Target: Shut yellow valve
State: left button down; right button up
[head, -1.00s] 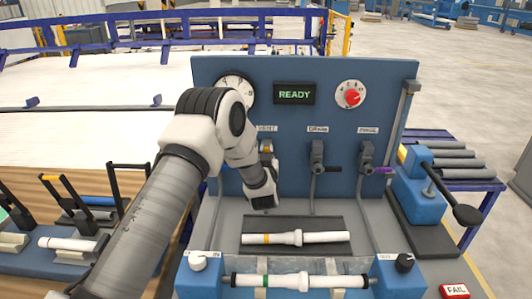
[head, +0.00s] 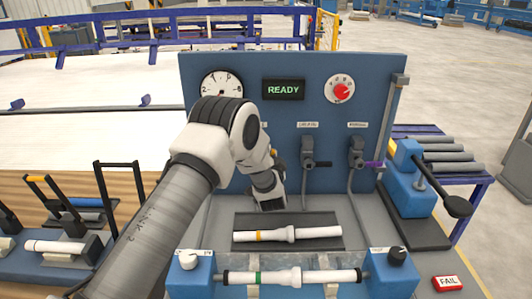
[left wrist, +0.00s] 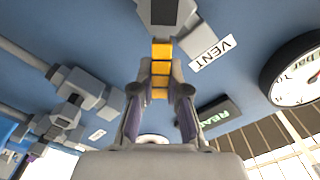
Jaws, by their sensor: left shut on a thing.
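The yellow valve handle (left wrist: 161,50) shows close up in the left wrist view, below its grey valve body and beside the VENT label. In the head view only a small yellow bit shows past my arm; the rest is hidden. My left gripper (left wrist: 160,82) is shut on the yellow handle, with one finger on each side of it. The handle points away from the valve body toward my palm. My right gripper is in neither view.
The black-handled valve (head: 309,160) and the purple-handled valve (head: 358,158) stand to the right on the blue panel (head: 228,72). A gauge (head: 221,85), READY display (head: 284,89) and red knob (head: 341,91) sit above. A white pipe (head: 288,233) lies on the dark mat below.

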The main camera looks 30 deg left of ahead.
pick_arm(q)
jog(key=shift+w+d+f+m+b, duration=0.2)
jog(key=shift+f+m, duration=0.55)
jog(key=shift+m, duration=0.7)
jog(key=shift+w+d+f+m+b, duration=0.1)
jog(key=shift+d+f+m+b, duration=0.15)
jog(key=shift+f+m, duration=0.85)
jog(key=shift+w+d+f+m+b, duration=0.15)
jog(key=shift+d+f+m+b, duration=0.15)
jog(key=shift+m, duration=1.55)
jog(key=c, duration=1.1)
grip_release()
jog(key=shift+f, duration=0.1)
jog(key=shift+c, duration=0.2)
jog(key=v, duration=1.2)
jog(key=shift+a, duration=0.1)
